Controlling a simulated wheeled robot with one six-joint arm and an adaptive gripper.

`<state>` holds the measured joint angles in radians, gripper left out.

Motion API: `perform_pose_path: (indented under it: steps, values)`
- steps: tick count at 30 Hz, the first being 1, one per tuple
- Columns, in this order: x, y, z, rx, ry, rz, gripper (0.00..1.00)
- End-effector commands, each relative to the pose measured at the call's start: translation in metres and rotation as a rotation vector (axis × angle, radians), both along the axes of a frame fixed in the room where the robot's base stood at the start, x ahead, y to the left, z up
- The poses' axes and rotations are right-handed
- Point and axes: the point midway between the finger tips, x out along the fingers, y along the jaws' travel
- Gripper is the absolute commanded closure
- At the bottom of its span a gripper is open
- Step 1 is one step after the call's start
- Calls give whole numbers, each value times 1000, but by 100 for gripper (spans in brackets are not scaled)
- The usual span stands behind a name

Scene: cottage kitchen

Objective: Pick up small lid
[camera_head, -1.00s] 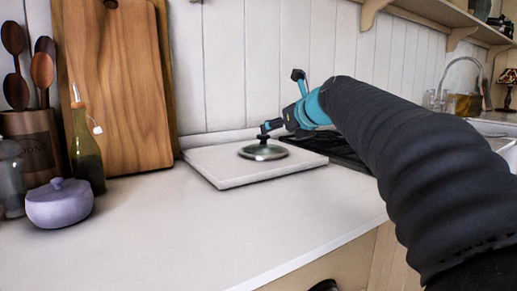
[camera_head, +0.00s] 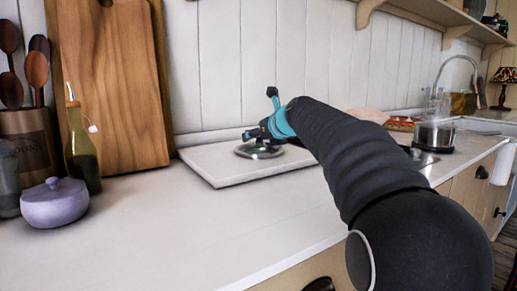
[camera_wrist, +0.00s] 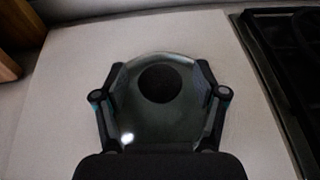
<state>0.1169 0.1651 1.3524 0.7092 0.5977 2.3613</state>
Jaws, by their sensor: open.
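The small lid (camera_head: 259,153) is a round glass lid with a metallic sheen. It lies on a white square board (camera_head: 225,178) on the counter. In the wrist view the lid (camera_wrist: 150,122) has a dark round knob (camera_wrist: 158,84) at its middle. My gripper (camera_head: 257,138) is low over the lid in the head view and hides its knob. In the wrist view my gripper (camera_wrist: 159,74) is open, one finger on each side of the knob, with gaps between. The near edge of the lid is hidden by my gripper body.
A lilac lidded pot (camera_head: 55,204), an oil bottle (camera_head: 82,150), a utensil crock (camera_head: 30,140) and a wooden board (camera_head: 110,85) stand at left. A dark hob (camera_wrist: 285,60) borders the white board's right side. A glass pot (camera_head: 434,136) stands farther right. The front counter is clear.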

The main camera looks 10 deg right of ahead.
Motion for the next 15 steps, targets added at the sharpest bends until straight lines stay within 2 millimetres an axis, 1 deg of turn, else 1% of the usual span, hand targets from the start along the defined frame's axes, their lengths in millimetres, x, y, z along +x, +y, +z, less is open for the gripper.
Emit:
perform_pose_path:
  steps: [5,6,8,9,11,12,13,14,15]
  values:
    - [0,0,0,0,0,0,29]
    - [0,0,0,0,0,0,39]
    - [0,0,0,0,0,0,54]
    - [0,0,0,0,0,0,64]
    - [0,0,0,0,0,0,79]
    - [0,0,0,0,0,0,89]
    - [0,0,0,0,0,0,96]
    - [0,0,0,0,0,0,100]
    - [0,0,1,0,-1,0,100]
